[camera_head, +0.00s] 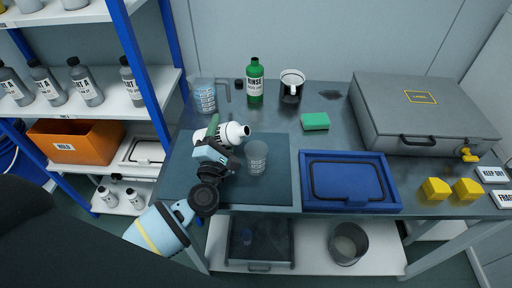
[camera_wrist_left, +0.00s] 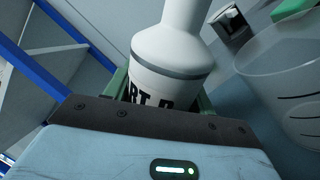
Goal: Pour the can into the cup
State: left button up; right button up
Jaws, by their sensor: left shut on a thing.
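A white bottle (camera_head: 228,133) with dark lettering is held by my left gripper (camera_head: 215,145). The bottle is tipped well over, nearly lying on its side, with its mouth end toward the right. Its mouth is near and above the rim of a clear cup (camera_head: 257,158) standing on the dark mat. In the left wrist view the bottle (camera_wrist_left: 172,55) rises between the jaws (camera_wrist_left: 160,100), its label partly hidden by the gripper. The clear cup (camera_wrist_left: 285,85) shows at the right there. I cannot see any liquid running. My right gripper is not in view.
A clear jug (camera_head: 205,97), green RINSE bottle (camera_head: 255,82) and black-and-white container (camera_head: 291,86) stand behind. A green sponge (camera_head: 315,121), blue tray (camera_head: 308,190), grey case (camera_head: 405,92) and yellow blocks (camera_head: 436,188) lie right. A blue-posted shelf (camera_head: 150,80) stands close left.

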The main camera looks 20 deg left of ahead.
pick_arm(q)
jog(key=shift+a+r+m, duration=0.1)
jog(key=shift+r+m, duration=0.2)
jog(key=shift+m, duration=0.1)
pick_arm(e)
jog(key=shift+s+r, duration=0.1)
pick_arm(q)
jog(key=shift+f+m+h, duration=0.1)
jog(key=shift+m+h, duration=0.2)
jog(key=shift+m, duration=0.4)
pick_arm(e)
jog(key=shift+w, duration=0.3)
pick_arm(q)
jog(key=shift+a+m, duration=0.1)
jog(key=shift+m, duration=0.3)
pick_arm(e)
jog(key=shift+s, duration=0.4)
pick_arm(q)
jog(key=shift+d+r+m+t+h+p, duration=0.2)
jog(key=shift+r+m+t+h+p, duration=0.1)
jog(key=shift+m+h+p, duration=0.15)
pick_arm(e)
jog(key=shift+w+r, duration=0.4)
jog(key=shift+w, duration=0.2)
pick_arm(q)
jog(key=shift+m, duration=0.25)
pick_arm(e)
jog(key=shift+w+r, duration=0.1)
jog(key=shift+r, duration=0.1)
